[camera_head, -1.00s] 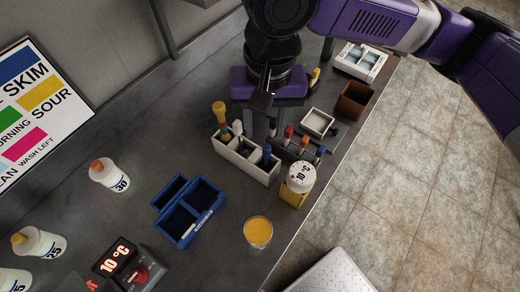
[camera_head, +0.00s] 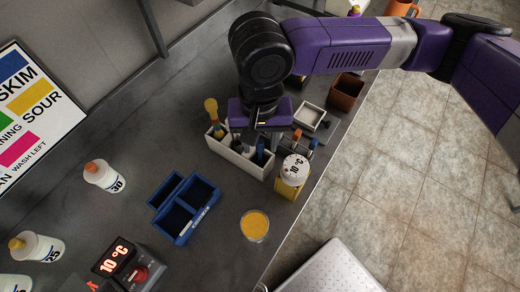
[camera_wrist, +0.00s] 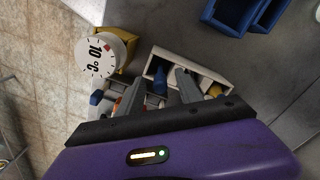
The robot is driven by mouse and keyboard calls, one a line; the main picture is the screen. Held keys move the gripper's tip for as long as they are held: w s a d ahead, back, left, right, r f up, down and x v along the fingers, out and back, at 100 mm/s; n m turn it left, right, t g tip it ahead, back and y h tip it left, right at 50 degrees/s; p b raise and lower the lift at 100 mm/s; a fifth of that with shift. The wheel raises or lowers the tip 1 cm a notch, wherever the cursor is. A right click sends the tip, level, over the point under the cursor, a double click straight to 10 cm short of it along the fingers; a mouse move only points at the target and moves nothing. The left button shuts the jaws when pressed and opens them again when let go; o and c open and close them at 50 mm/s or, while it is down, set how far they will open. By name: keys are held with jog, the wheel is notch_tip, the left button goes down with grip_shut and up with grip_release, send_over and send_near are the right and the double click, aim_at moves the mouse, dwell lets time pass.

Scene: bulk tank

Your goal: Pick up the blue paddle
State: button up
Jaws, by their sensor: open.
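A blue-handled piece (camera_head: 260,151) stands in the white divided box (camera_head: 236,158); its top also shows in the wrist view (camera_wrist: 160,74). A second blue-topped piece (camera_wrist: 96,98) stands in a grey rack beside the box. I cannot tell for sure which is the blue paddle. My gripper (camera_wrist: 160,88) is open, with its fingers pointing down over the box and rack. In the head view my gripper (camera_head: 259,134) hides part of both. The blue top in the box shows close to the fingertips in the wrist view; contact cannot be told.
A yellow-handled paddle (camera_head: 211,109) stands at the box's far end. A yellow container with a 10 °C dial (camera_head: 294,170) is close by. Blue bins (camera_head: 182,220), a cup of yellow liquid (camera_head: 254,226), white bottles (camera_head: 103,176) and a brown box (camera_head: 346,91) stand around.

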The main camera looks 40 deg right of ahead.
grip_shut()
jog(key=shift+r, duration=0.1)
